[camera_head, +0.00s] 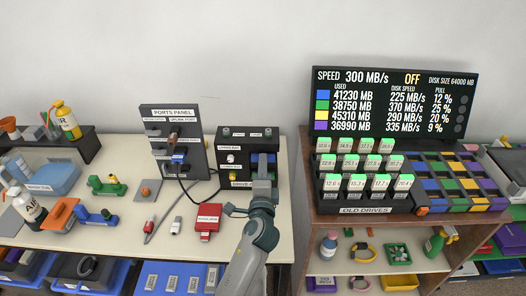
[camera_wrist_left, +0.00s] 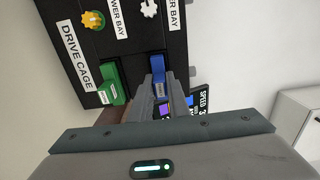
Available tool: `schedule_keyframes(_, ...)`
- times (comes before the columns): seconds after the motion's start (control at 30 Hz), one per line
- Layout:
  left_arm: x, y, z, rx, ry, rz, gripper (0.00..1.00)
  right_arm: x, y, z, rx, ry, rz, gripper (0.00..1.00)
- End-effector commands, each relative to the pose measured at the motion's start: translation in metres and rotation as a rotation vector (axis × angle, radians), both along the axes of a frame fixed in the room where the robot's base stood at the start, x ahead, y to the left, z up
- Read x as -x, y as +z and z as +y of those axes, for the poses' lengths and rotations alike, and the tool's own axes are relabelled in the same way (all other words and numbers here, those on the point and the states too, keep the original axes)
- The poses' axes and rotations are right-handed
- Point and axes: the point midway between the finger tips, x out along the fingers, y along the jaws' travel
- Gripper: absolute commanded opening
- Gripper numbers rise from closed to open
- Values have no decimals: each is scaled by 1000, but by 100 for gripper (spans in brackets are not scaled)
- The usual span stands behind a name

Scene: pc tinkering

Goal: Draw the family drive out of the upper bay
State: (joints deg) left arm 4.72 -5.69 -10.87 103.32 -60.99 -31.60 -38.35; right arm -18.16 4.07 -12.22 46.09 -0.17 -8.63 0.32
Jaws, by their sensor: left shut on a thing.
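The black drive cage (camera_head: 240,146) stands at the right end of the pale workbench; it also shows in the left wrist view (camera_wrist_left: 66,20). A blue drive (camera_wrist_left: 158,66) sits on the white-knob side of the cage front, partly hidden by my fingers. A green drive (camera_wrist_left: 112,84) sits on the yellow-knob side, nearer the drive cage label. My left gripper (camera_wrist_left: 157,84) is shut on the blue drive at the cage front; it also shows in the head view (camera_head: 263,166). The drive's label is too small to read. My right gripper is not in view.
The ports panel (camera_head: 160,112) stands left of the cage, with a cable running between. A red box (camera_head: 207,220) lies in front. The old drives rack (camera_head: 375,208) and a screen (camera_head: 393,100) stand on the wooden shelf unit to the right.

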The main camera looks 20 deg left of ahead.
Motion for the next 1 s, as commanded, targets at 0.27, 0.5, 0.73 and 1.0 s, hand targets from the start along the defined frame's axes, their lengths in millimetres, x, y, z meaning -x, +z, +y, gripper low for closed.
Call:
schedule_keyframes(0.27,1,0,-1,0,0,0,0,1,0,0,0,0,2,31)
schedule_keyframes(0.5,6,0,-2,1,-1,0,0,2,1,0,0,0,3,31)
schedule_keyframes(0.73,10,0,-3,1,0,1,0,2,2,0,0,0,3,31)
schedule_keyframes(1.0,12,0,-4,0,0,1,0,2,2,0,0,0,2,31)
